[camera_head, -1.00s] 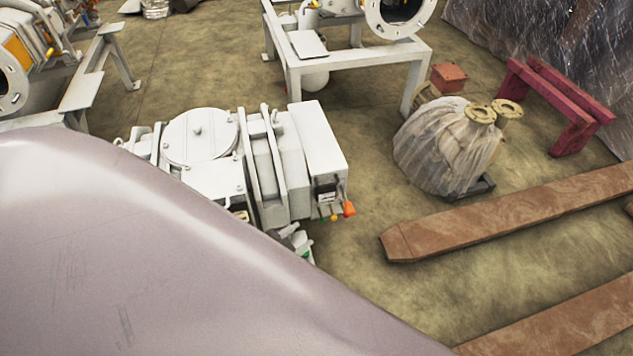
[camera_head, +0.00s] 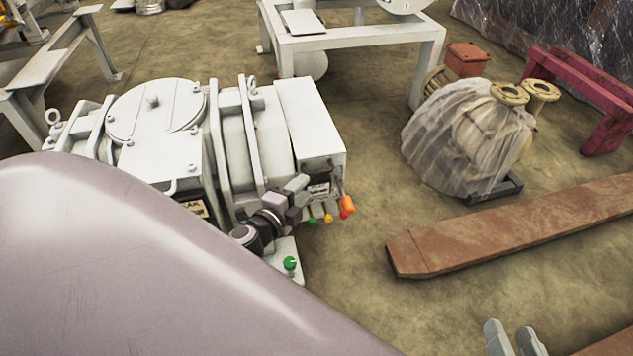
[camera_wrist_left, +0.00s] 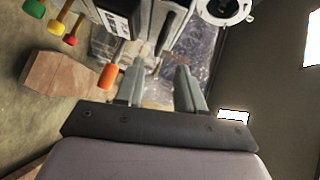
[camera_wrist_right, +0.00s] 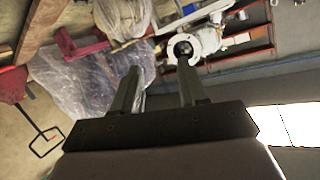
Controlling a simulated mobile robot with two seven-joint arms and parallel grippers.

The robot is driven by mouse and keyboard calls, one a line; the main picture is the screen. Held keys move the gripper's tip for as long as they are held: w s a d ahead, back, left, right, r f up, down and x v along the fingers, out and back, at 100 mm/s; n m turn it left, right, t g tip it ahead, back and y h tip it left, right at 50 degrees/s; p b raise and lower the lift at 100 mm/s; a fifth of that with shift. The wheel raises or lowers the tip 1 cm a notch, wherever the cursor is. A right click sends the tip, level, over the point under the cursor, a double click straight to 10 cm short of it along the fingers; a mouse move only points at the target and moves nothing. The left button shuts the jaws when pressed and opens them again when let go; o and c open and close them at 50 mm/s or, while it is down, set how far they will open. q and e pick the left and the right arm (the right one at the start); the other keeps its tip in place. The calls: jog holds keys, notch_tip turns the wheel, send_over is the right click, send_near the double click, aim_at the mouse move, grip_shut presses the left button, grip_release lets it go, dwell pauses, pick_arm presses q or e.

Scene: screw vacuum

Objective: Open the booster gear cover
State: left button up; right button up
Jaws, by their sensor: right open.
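A white booster machine (camera_head: 172,155) stands at left centre. Its boxy white end housing (camera_head: 310,120), likely the gear cover, is closed. Orange (camera_head: 347,206), yellow and green knobs line its lower edge. My left gripper (camera_head: 298,190) is beside the housing's lower front, left of the knobs; I cannot tell if it touches. In the left wrist view its fingers (camera_wrist_left: 157,85) are apart and empty, with the orange knob (camera_wrist_left: 107,76) just outside the left finger. My right gripper (camera_head: 514,338) is open and empty at the bottom edge, far from the machine. The booster's lower left is hidden.
A white steel frame (camera_head: 365,38) stands behind. A plastic-wrapped part (camera_head: 462,145) with flanges sits to the right, near a red stand (camera_head: 590,75). A rusty beam (camera_head: 520,225) lies on the floor at right. Floor (camera_head: 360,290) between booster and beam is clear.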

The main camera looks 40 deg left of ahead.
aim_at(318, 174)
pick_arm(q)
jog(key=shift+w+a+f+b, duration=0.1)
jog(key=shift+w+f+b, duration=0.15)
jog(key=shift+w, duration=0.95)
jog(key=shift+w+a+f+b, duration=0.1)
jog(key=shift+w+f+b, duration=0.2)
jog(key=shift+w, duration=0.9)
jog(key=shift+w+a+f+b, duration=0.1)
jog(key=shift+w+b, duration=0.25)
jog(key=shift+w, duration=0.85)
grip_shut()
